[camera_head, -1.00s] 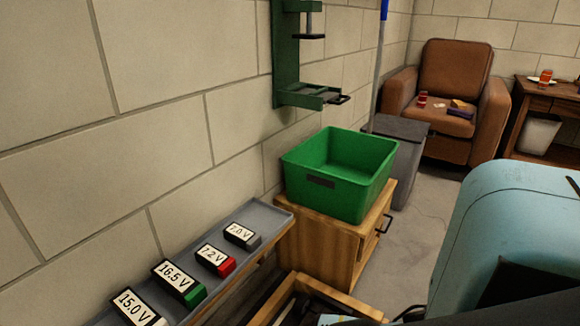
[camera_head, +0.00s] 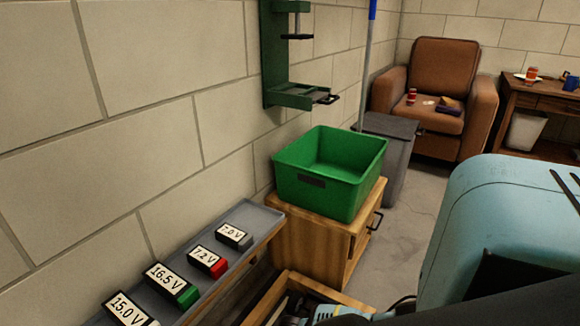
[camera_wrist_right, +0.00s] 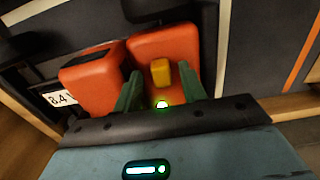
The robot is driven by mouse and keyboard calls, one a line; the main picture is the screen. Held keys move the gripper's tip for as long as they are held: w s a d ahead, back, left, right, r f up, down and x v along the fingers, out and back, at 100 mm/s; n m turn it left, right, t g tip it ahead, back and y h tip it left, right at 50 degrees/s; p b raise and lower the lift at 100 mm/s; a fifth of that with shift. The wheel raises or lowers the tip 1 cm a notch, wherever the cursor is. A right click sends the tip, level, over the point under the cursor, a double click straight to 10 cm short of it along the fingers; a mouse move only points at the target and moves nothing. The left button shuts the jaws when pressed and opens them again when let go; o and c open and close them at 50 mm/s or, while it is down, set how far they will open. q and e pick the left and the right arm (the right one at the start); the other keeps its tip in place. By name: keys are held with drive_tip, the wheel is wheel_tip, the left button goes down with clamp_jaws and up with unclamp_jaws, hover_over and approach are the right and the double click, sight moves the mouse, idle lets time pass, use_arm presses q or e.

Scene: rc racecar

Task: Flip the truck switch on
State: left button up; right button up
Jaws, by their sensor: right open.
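In the right wrist view, a small yellow switch (camera_wrist_right: 160,72) sits on an orange housing (camera_wrist_right: 165,43), which I take to be part of the truck. My right gripper (camera_wrist_right: 159,88) is open, with its two dark green fingers on either side of the switch's lower area. I cannot tell whether the fingers touch the housing. A second orange block (camera_wrist_right: 93,80) lies to the left, by a white label reading 8.4 (camera_wrist_right: 61,98). A small bright light (camera_wrist_right: 162,104) glows below the switch. My left gripper is not in view.
In the head view, a grey shelf (camera_head: 262,217) along the wall holds several labelled batteries (camera_head: 170,284). A green bin (camera_head: 330,172) stands on a wooden cabinet (camera_head: 310,245). Below is an open wooden box or drawer (camera_head: 262,301), partly cut off. My teal arm covers the lower right.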

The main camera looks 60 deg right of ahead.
wheel_tip(320, 180, up, 8)
drive_tip(key=p, duration=0.4)
drive_tip(key=shift+f+p, duration=0.15)
drive_tip(key=shift+p, duration=0.15)
